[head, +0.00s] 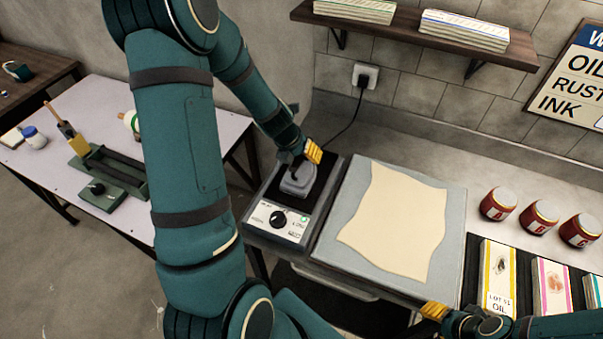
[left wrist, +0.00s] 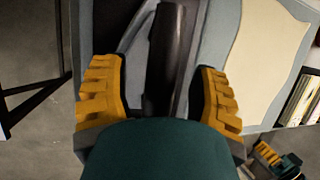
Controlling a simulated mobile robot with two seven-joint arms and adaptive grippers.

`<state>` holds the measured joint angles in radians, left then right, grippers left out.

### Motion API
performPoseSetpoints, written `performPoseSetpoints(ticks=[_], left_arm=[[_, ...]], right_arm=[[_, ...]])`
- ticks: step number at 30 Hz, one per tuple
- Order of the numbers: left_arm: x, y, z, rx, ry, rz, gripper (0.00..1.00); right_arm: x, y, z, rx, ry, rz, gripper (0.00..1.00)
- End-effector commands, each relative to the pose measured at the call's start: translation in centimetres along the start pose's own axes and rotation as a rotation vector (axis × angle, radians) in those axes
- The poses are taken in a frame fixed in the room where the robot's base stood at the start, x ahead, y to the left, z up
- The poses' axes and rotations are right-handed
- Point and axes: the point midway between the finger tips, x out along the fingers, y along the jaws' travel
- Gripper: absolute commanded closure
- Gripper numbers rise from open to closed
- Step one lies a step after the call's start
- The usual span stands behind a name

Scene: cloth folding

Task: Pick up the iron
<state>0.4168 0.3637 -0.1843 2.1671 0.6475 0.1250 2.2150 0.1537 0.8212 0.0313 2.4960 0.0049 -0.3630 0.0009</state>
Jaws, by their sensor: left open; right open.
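The iron (head: 299,179) is grey with a dark handle and sits on the black top of a heating base with a dial (head: 278,218). My left gripper (head: 306,158) is at the iron, its yellow fingers partly hiding the handle. In the left wrist view the dark handle (left wrist: 165,60) runs between the two open yellow fingers (left wrist: 160,95), with gaps visible on both sides. My right gripper (head: 434,311) is open and empty near the front edge of the worktop, right of the iron. Its fingertips are small in the head view.
A cream cloth (head: 395,220) lies flat on a grey pad (head: 453,205) right of the base. Several red jars (head: 499,204) and card packs (head: 497,276) stand further right. A black cord (head: 349,127) runs to the wall socket (head: 365,76). A shelf (head: 400,20) hangs above.

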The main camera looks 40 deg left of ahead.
Motion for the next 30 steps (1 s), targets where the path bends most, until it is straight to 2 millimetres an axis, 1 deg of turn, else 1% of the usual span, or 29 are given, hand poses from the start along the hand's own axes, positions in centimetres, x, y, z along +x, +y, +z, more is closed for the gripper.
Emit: performPoseSetpoints(ticks=[19, 20, 21, 23, 24, 25, 26, 30], left_arm=[[0.45, 0.09, -0.2, 0.0, 0.0, 0.0, 0.4], [0.45, 0.09, -0.2, 0.0, 0.001, 0.0, 0.37], [0.45, 0.08, -0.2, 0.0, 0.001, 0.0, 0.51], [0.44, 0.09, -0.2, 0.0, 0.001, 0.0, 0.72], [0.44, 0.09, -0.2, 0.0, 0.001, 0.0, 0.87], [0.44, 0.09, -0.2, 0.0, 0.001, 0.0, 0.97], [0.44, 0.09, -0.2, 0.0, 0.001, 0.0, 1.0], [0.36, 0.07, -0.04, 0.001, -0.003, 0.0, 1.0]], right_arm=[[0.32, 0.13, 0.05, 0.0, 0.0, 0.0, 0.53], [0.32, 0.13, 0.05, 0.0, 0.0, 0.0, 0.53], [0.32, 0.13, 0.05, 0.0, 0.0, 0.0, 0.53], [0.32, 0.13, 0.05, 0.0, 0.0, 0.0, 0.53], [0.32, 0.13, 0.05, 0.0, 0.0, 0.0, 0.53], [0.32, 0.13, 0.05, 0.0, 0.0, 0.0, 0.53], [0.32, 0.13, 0.05, 0.0, 0.0, 0.0, 0.53], [0.32, 0.13, 0.05, 0.0, 0.0, 0.0, 0.53]])
